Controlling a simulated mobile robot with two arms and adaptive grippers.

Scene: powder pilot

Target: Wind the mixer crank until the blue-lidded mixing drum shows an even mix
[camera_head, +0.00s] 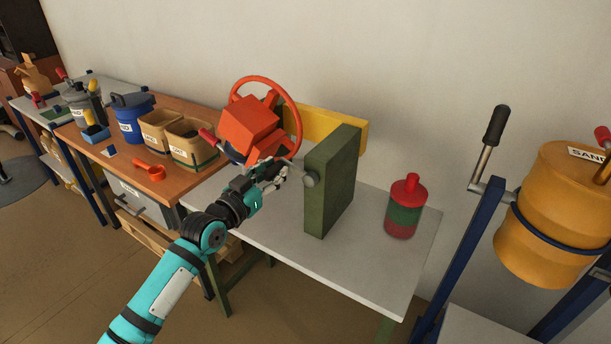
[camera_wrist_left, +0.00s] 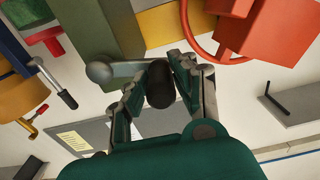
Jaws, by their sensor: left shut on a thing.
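My left gripper (camera_head: 276,172) is at the near face of the green upright block (camera_head: 333,182) on the grey-white table. In the left wrist view its fingers (camera_wrist_left: 160,86) are closed around the black grip (camera_wrist_left: 160,92) of a crank. The grey crank arm (camera_wrist_left: 112,72) runs from that grip to the green block (camera_wrist_left: 108,30). An orange-red box-shaped body (camera_head: 249,124) with a red wheel (camera_head: 289,118) stands behind the gripper. My right gripper is out of view.
A red-capped jar (camera_head: 404,212) with green and red bands stands right of the block. A yellow sand drum (camera_head: 552,215) with a black-handled crank (camera_head: 495,125) is at the right. Tubs (camera_head: 190,145) and a blue bucket (camera_head: 130,120) fill the wooden table.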

